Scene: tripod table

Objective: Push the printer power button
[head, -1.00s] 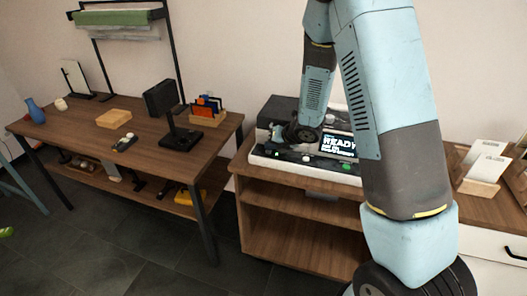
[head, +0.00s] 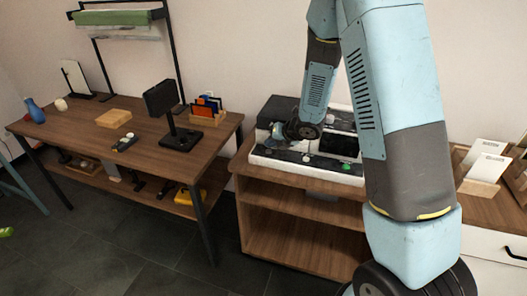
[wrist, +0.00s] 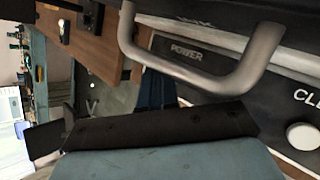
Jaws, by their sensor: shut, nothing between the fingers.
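The printer (head: 262,134), dark on top with a pale body, stands on the wooden cabinet in the head view. Its screen (head: 338,144) is dark. My gripper (head: 278,131) is shut and empty, low over the left part of the printer. In the wrist view a POWER label (wrist: 187,51) shows on the dark panel close by, partly framed by a bent grey metal bar. A white round button (wrist: 303,136) sits under lettering starting "CL". I cannot make out the power button itself or whether my fingertips touch it.
The wooden cabinet (head: 290,181) has open shelves below the printer. A wooden table (head: 75,133) at left bears a monitor (head: 162,98), a card holder and a blue vase (head: 35,111). White cards in wooden holders (head: 478,187) stand at right. Dark floor lies in front.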

